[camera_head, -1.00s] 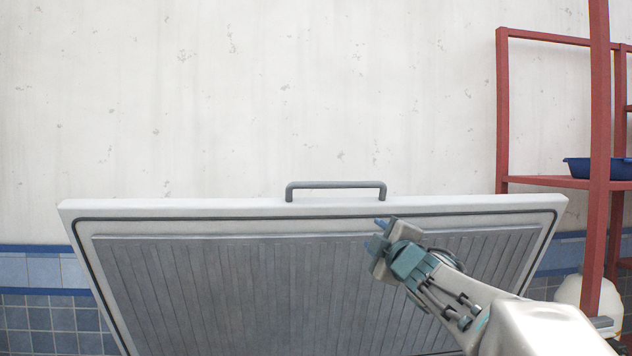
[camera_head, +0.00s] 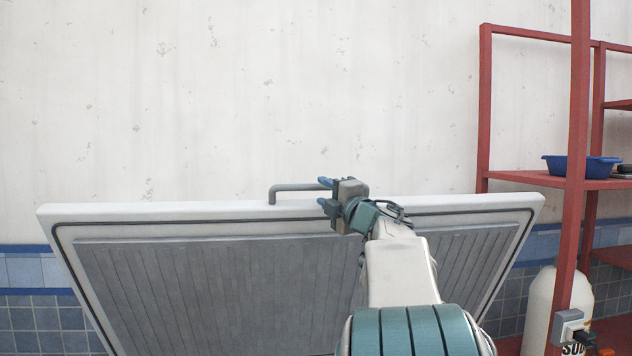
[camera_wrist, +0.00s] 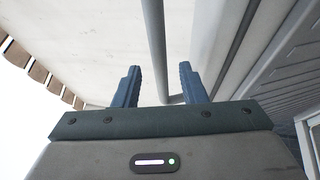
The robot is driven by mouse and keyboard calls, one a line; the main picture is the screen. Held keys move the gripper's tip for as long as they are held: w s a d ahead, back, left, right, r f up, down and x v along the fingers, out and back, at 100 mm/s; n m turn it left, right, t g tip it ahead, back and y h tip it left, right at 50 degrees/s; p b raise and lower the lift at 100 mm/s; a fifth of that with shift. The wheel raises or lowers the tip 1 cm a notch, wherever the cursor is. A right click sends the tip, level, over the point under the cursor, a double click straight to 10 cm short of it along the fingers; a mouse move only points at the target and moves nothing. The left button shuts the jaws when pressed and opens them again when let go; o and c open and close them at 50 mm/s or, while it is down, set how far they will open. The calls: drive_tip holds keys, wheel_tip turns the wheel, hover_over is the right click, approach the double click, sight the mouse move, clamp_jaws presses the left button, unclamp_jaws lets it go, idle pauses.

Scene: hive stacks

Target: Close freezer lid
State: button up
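The freezer lid (camera_head: 200,270) stands raised and tilted in the head view, its ribbed grey inner side facing me. Its grey bar handle (camera_head: 297,187) sits on the top edge, with its right end hidden behind my gripper. My gripper (camera_head: 323,192) is at the lid's top edge, by the right part of the handle. In the wrist view my two blue fingers (camera_wrist: 160,86) are spread apart. The handle bar (camera_wrist: 156,40) runs between and beyond them there, and the lid's edge (camera_wrist: 222,50) lies to their right. I cannot tell whether a finger touches the handle.
A red shelf rack (camera_head: 578,130) stands on the right, holding a blue tray (camera_head: 568,167). A white rounded container (camera_head: 541,305) stands below it. A pale wall (camera_head: 200,90) with blue tiles lies behind the lid.

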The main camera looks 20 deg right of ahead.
sight(318, 189)
drive_tip(key=shift+p+x, duration=0.65)
drive_tip(key=shift+x, duration=1.65)
drive_tip(key=shift+f, duration=0.1)
clamp_jaws()
